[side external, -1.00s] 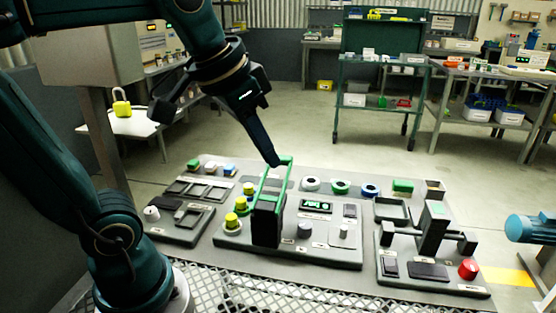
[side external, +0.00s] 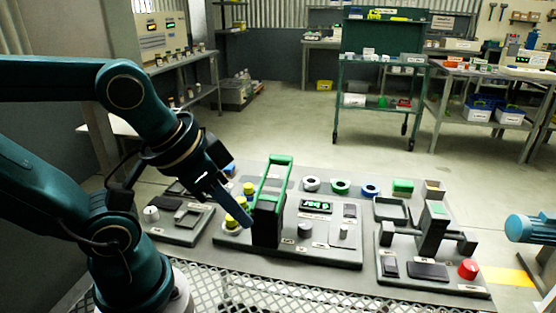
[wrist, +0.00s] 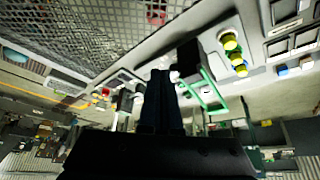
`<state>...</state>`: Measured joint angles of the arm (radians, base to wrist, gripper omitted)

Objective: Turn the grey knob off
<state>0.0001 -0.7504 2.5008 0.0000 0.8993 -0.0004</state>
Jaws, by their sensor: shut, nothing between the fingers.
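The grey knob (side external: 305,230) is a short dark-grey cylinder on the middle panel in the side view, below a small green-lit display (side external: 316,206). I cannot pick it out surely in the wrist view. My gripper (side external: 246,221) is shut and empty. Its tip is low, to the left of the knob, between the yellow knobs (side external: 248,188) and the black base of the green-handled lever (side external: 268,222). I cannot tell whether it touches them. The shut fingers also show in the wrist view (wrist: 161,76), with the green handle (wrist: 208,98) beside them.
The lever stands upright between my gripper and the grey knob. A light-grey knob (side external: 344,231) is just right of the grey knob. Coloured rings (side external: 341,187) line the back. The right panel has a dark press-like block (side external: 432,228) and a red button (side external: 468,269).

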